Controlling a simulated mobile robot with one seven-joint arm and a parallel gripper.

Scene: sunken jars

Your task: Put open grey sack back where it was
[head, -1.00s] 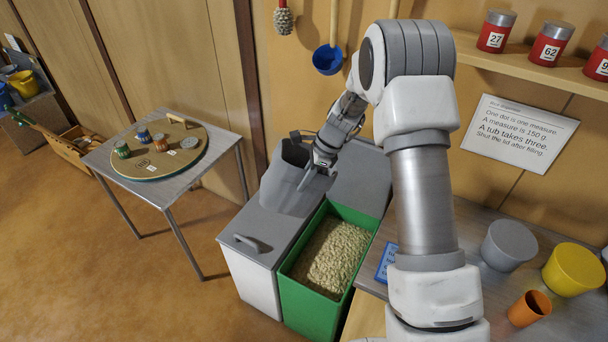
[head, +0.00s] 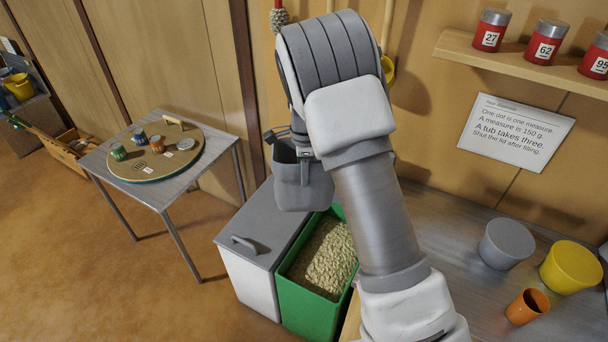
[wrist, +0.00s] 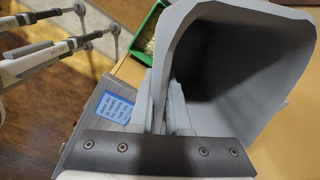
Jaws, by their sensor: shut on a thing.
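The open grey sack (head: 303,187) hangs from my gripper in the head view, above the back of the bins. It also fills the upper right of the wrist view (wrist: 291,65), its mouth open and its inside dark. My gripper (wrist: 170,95) is shut on the near wall of the sack, by its rim. The sack looks held clear of the surfaces below. Its original place is not marked in these frames.
A green bin of grain (head: 287,296) stands open beside a grey-lidded bin (head: 262,218). A grey tub (head: 506,244), yellow tub (head: 571,269) and orange cup (head: 527,306) stand on the right counter. A blue card (wrist: 113,110) lies near the gripper in the wrist view. A side table (head: 204,168) holds small tins.

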